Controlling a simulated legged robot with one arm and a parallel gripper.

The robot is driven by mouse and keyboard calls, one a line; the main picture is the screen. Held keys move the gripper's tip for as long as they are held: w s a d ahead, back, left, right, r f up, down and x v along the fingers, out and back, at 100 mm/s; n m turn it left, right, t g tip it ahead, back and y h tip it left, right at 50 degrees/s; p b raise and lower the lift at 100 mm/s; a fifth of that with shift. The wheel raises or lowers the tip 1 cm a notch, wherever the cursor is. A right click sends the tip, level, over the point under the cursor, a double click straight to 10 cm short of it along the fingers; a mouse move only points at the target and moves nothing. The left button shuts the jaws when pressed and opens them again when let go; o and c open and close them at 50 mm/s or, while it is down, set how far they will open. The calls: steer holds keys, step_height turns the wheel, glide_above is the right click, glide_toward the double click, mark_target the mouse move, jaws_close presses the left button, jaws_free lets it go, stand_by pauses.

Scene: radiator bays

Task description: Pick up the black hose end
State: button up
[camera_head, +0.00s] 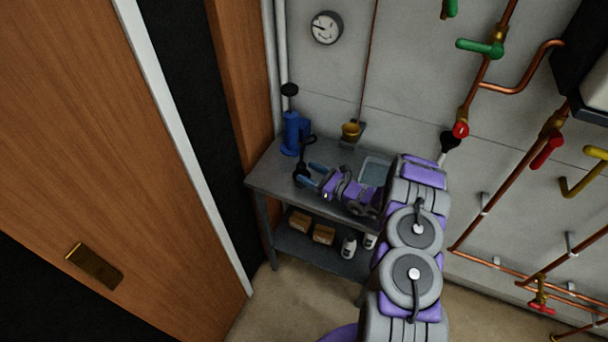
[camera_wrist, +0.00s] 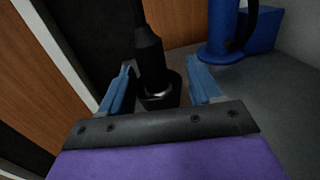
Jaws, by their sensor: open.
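The black hose end (camera_wrist: 150,62) stands roughly upright in the wrist view, with a bright metal ring and wider dark base at its lower end. My gripper (camera_wrist: 159,68) is open, one blue finger on each side of it. Gaps show between the hose end and both fingers. In the head view my gripper (camera_head: 309,174) is over the left part of the grey bench, and the hose end (camera_head: 300,170) is a small dark shape at its fingertips.
A blue pump (camera_head: 291,132) stands behind on the grey bench (camera_head: 268,184); it also shows in the wrist view (camera_wrist: 222,35). A shallow tray (camera_head: 375,171) and a brass cup (camera_head: 351,130) are to the right. A wooden door (camera_head: 130,130) is at left.

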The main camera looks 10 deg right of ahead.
mark_target(305, 173)
steer(key=w+a, duration=0.1)
steer(key=a, duration=0.2)
steer(key=shift+w, duration=0.4)
steer(key=shift+a, duration=0.35)
steer(key=shift+d, duration=0.55)
steer(key=c, duration=0.3)
steer(key=shift+d, duration=0.2)
steer(key=c, duration=0.4)
steer(key=shift+a, duration=0.45)
steer(key=c, duration=0.4)
steer(key=shift+o, duration=0.2)
steer(key=shift+d, duration=0.1)
